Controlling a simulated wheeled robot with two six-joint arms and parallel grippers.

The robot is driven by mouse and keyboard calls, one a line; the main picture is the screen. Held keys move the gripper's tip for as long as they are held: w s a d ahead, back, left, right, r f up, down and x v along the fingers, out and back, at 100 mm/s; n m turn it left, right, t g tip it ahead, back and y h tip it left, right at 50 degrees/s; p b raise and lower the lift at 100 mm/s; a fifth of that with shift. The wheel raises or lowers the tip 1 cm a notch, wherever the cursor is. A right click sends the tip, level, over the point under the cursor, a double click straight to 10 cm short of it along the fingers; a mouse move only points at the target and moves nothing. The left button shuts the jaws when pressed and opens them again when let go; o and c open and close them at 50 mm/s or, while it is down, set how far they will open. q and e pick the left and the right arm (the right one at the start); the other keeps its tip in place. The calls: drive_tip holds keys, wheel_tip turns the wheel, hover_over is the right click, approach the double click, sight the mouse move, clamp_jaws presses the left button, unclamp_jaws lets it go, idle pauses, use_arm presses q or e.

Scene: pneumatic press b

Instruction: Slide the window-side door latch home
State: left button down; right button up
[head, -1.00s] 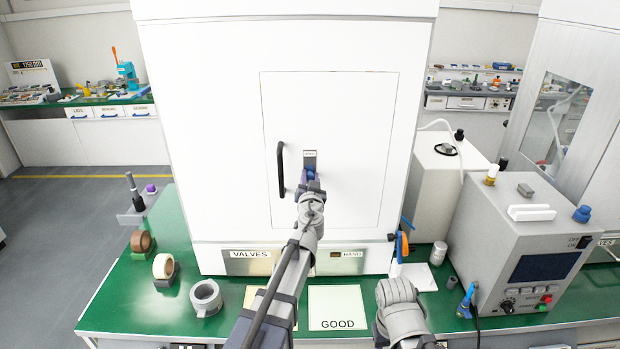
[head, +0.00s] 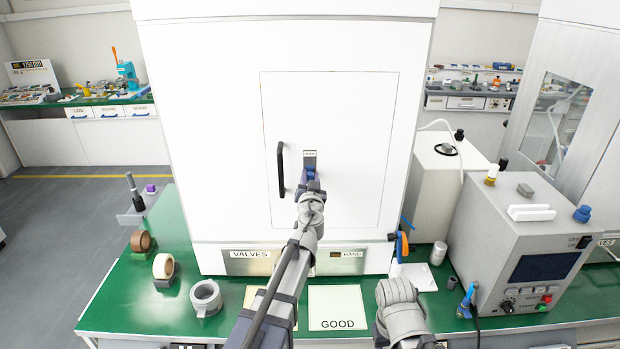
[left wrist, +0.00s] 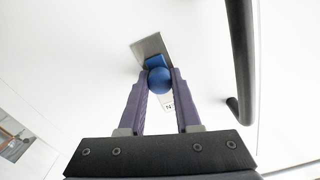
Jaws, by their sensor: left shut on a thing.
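The white cabinet door (head: 352,120) is shut flush in the tall white cabinet. A small metal latch plate (head: 310,155) sits on the door, right of the black handle (head: 281,170). In the left wrist view the latch plate (left wrist: 150,45) carries a blue ball knob (left wrist: 159,80). My left gripper (left wrist: 159,88) is shut on the blue knob, one finger on each side. In the head view my left gripper (head: 311,180) covers most of the knob. My right arm shows at the bottom right, but its gripper is out of view.
The black handle stands out close beside my left gripper and also shows in the left wrist view (left wrist: 240,60). Tape rolls (head: 206,298) lie on the green bench (head: 130,300) at left. A grey instrument (head: 520,250) stands at right. Air in front of the door is otherwise clear.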

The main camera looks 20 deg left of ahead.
use_arm(q)
drive_tip(key=shift+r+p, duration=1.3)
drive_tip(key=shift+r, duration=0.05)
drive_tip(key=shift+f, duration=0.15)
drive_tip(key=c, duration=0.6)
unclamp_jaws()
drive_tip(key=v, duration=0.7)
drive_tip(key=shift+s, duration=0.4)
drive_tip(key=shift+d, duration=0.1)
